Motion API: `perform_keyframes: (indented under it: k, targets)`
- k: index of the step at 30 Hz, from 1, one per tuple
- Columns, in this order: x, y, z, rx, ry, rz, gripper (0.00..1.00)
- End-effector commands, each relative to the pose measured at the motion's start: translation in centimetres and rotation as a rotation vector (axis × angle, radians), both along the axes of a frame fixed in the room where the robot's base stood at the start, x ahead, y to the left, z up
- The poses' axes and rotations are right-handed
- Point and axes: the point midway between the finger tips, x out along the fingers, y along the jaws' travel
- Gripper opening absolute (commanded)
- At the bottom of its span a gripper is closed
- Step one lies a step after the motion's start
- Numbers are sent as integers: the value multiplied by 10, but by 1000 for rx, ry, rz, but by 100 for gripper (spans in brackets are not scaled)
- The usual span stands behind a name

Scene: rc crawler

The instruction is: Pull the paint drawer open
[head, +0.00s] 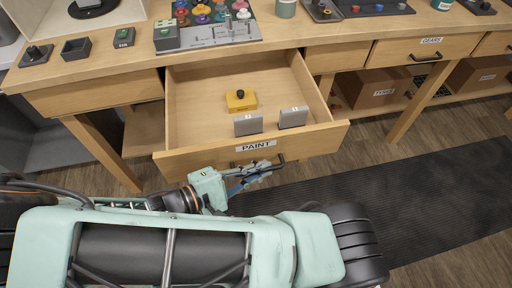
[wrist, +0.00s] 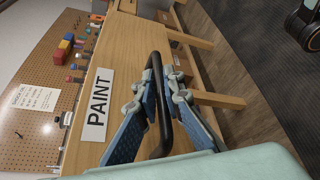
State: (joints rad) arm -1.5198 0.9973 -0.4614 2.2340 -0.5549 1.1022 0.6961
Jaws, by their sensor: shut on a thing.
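The wooden paint drawer (head: 205,151) stands pulled well out of the workbench in the head view. Its front bears a white PAINT label (head: 256,146), which also shows in the wrist view (wrist: 97,104). My gripper (head: 262,168) is at the drawer front, below the label. In the wrist view its blue fingers (wrist: 160,85) are shut on the black handle (wrist: 163,120), one on each side. Inside the drawer are a yellow block (head: 241,101) with a black knob and two grey boxes (head: 248,124) (head: 293,117).
The benchtop (head: 285,35) holds paint pots, small trays and tools. A closed GEARS drawer (head: 428,50) is at the right, with a cardboard box (head: 375,90) on the shelf below. A dark mat (head: 420,200) covers clear floor at the right.

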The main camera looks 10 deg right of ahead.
Motion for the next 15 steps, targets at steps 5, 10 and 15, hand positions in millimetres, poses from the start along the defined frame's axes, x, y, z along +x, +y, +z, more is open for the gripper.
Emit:
perform_keyframes:
  k: [5, 10, 15]
  targets:
    - [-14, 1, 1, -1, 0, 3, 0]
    - [-19, 1, 0, 0, 0, 2, 0]
    - [-19, 1, 0, 0, 0, 2, 0]
